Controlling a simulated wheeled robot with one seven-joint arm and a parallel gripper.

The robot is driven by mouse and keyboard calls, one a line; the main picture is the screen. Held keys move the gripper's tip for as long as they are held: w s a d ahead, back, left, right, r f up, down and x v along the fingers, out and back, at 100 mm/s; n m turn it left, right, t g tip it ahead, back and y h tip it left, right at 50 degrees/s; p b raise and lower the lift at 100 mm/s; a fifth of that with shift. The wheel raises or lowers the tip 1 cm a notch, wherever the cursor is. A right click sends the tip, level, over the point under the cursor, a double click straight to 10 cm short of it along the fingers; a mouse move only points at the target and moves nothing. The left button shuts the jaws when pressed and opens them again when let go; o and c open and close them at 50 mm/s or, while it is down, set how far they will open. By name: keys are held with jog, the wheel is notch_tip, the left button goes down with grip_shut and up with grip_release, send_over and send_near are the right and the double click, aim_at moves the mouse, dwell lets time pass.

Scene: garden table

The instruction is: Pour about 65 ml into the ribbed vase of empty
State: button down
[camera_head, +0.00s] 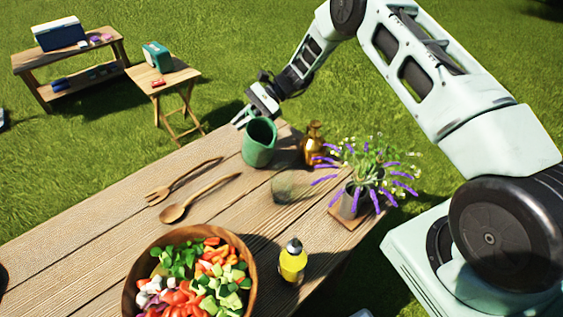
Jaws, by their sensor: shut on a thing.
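My gripper (243,119) is at the far edge of the wooden table (95,235), shut at the back left rim of a green pitcher (258,152). The pitcher looks almost upright, with its dark opening showing; its contents and any handle are hidden. I cannot tell whether its base touches the table. A clear, empty-looking glass vessel (288,187) stands just in front and to the right of the pitcher; it may be the ribbed vase, but ribs are too faint to tell.
A pot of purple and white flowers (350,202) stands on a small board at right. A yellow bottle (292,262), a salad bowl (252,283), a wooden fork (180,183) and a wooden spoon (200,199) are nearer. The left tabletop is clear.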

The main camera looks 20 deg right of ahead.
aim_at(250, 124)
jog(key=s+r+p, duration=0.1)
jog(key=r, duration=0.1)
jog(key=s+r+n+t+p, duration=0.2)
jog(key=r, duration=0.1)
jog(key=shift+s+r, duration=0.3)
jog(key=shift+s+d+r+n+t+y, duration=0.1)
jog(key=shift+s+r+n+t, duration=0.3)
jog(key=shift+r, duration=0.3)
jog(key=shift+s+a+r+n+t+y, duration=0.1)
jog(key=shift+s+r+n+t, duration=0.25)
jog(key=shift+r, duration=0.3)
jog(key=shift+s+d+r+n+t+y, duration=0.1)
jog(key=shift+s+r+n+t, duration=0.2)
jog(key=shift+r+n, duration=0.35)
jog(key=shift+s+r+p, duration=0.3)
jog(key=shift+s+r, duration=0.05)
jog(key=shift+r, duration=0.2)
jog(key=shift+s+d+r+n+t, duration=0.1)
jog(key=shift+s+r+n+t, duration=0.65)
jog(key=shift+s+r+n, duration=0.2)
dwell(0.6)
jog(key=shift+s+r+n+y+b, duration=0.3)
jog(key=shift+s+b, duration=0.2)
jog(key=shift+b, duration=0.25)
dwell(0.8)
